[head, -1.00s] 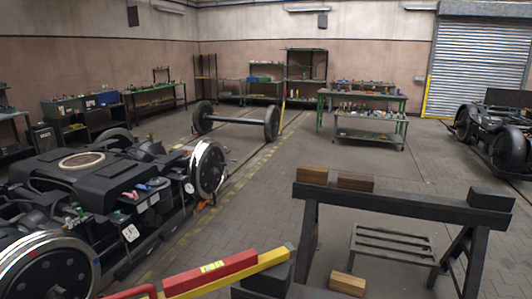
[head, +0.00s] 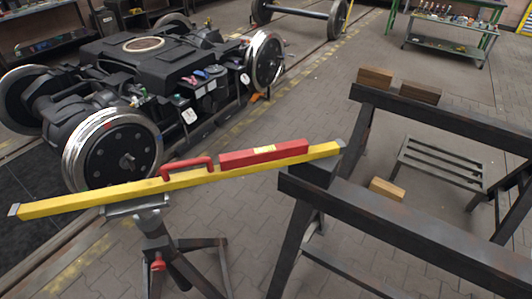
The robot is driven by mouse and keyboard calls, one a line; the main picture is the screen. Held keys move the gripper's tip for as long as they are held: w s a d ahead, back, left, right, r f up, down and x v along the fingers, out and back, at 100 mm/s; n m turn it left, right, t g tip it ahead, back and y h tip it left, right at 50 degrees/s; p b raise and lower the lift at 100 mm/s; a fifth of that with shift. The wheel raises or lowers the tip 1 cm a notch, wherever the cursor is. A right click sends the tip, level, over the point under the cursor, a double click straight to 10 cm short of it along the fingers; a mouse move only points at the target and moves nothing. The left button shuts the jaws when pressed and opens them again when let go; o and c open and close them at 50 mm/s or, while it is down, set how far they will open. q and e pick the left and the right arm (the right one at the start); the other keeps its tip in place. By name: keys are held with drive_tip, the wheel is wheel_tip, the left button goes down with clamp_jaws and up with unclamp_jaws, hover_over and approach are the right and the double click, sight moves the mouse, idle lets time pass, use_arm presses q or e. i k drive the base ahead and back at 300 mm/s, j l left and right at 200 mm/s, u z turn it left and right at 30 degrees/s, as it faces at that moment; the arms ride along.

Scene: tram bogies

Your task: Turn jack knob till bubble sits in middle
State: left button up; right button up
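A long yellow beam (head: 100,198) lies across the foreground, with a red level (head: 262,154) and a red handle (head: 187,167) on its top. A small yellow-green patch shows on the level; the bubble is too small to make out. The beam's left part rests on a grey jack (head: 150,228) with splayed legs, and its right end rests on a dark block (head: 316,171) on a trestle. A red knob (head: 158,264) sits low on the jack's post. The beam looks higher at its right end. Neither of my grippers shows.
A black bogie (head: 150,65) with large wheels stands behind the beam at left. Paved floor is clear in the middle.

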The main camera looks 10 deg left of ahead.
sight(158, 265)
drive_tip(key=u, duration=1.6)
